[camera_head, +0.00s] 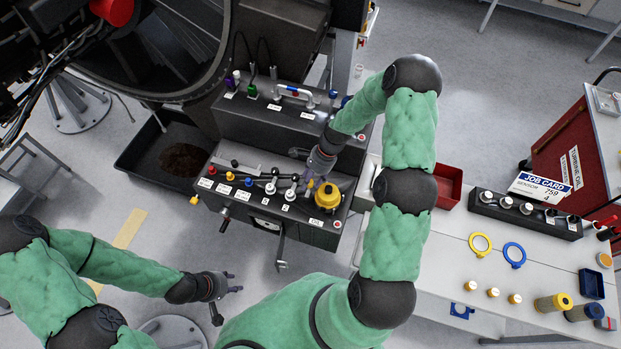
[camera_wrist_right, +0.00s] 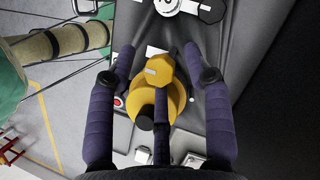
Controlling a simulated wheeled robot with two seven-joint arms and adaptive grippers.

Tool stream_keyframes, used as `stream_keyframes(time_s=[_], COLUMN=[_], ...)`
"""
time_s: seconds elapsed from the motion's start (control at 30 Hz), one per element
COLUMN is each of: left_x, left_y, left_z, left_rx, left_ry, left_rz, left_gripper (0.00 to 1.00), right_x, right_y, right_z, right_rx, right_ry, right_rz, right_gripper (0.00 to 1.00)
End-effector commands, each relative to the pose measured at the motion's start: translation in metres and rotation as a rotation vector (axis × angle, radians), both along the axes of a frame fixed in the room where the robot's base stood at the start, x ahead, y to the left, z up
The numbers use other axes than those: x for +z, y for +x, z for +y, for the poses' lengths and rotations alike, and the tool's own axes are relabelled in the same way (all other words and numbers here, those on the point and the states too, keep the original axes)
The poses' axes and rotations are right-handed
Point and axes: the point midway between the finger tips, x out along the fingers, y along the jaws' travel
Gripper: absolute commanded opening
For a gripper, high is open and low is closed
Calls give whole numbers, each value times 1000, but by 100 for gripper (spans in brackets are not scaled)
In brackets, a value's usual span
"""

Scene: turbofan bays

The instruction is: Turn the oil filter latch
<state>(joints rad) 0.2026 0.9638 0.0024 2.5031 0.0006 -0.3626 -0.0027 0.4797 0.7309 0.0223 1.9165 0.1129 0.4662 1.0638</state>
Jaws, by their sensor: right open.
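The yellow oil filter unit (camera_head: 327,196) stands on the dark front panel (camera_head: 262,204), above a white label. In the right wrist view its yellow round body (camera_wrist_right: 177,100) carries a faceted yellow part (camera_wrist_right: 160,70) and a black knob (camera_wrist_right: 145,118). I cannot tell which part is the latch. My right gripper (camera_head: 314,178) is open right over the unit. In the wrist view its fingers (camera_wrist_right: 160,62) stand on both sides, with one finger crossing in front of the yellow body; contact cannot be told. My left gripper (camera_head: 226,289) is open and empty, below and left of the panel.
Several coloured knobs and silver levers (camera_head: 292,188) line the panel left of the filter. A white bench (camera_head: 460,270) with rings and bottles stands right. A black drip tray (camera_head: 165,155) lies left.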

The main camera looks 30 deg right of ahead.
Motion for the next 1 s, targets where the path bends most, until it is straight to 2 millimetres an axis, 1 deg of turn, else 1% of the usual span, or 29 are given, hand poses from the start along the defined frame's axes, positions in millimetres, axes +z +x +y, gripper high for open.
stream_keyframes(time_s=[0.1,0.17,0.2,0.23,0.27,0.3,0.73,0.87,1.0], left_x=[0,0,0,0,0,0,-2,-5,-12], left_y=[0,0,0,0,0,0,0,0,0], left_z=[0,0,0,0,0,0,0,0,0], left_rx=[0,0,0,0,0,0,0,0,0], left_ry=[0,0,0,0,0,0,0,0,0], left_rz=[0,0,0,0,0,0,0,0,0], left_gripper=[40,40,40,40,40,40,40,40,40], right_x=[0,0,0,0,0,0,0,0,0], right_y=[0,0,0,0,0,0,1,2,3], right_z=[0,0,0,0,0,0,1,1,2], right_rx=[0,0,0,0,0,0,18,59,141], right_ry=[0,0,0,0,0,0,1,1,1], right_rz=[0,0,0,0,0,0,0,-2,-2], right_gripper=[51,34,23,14,6,0,0,0,0])
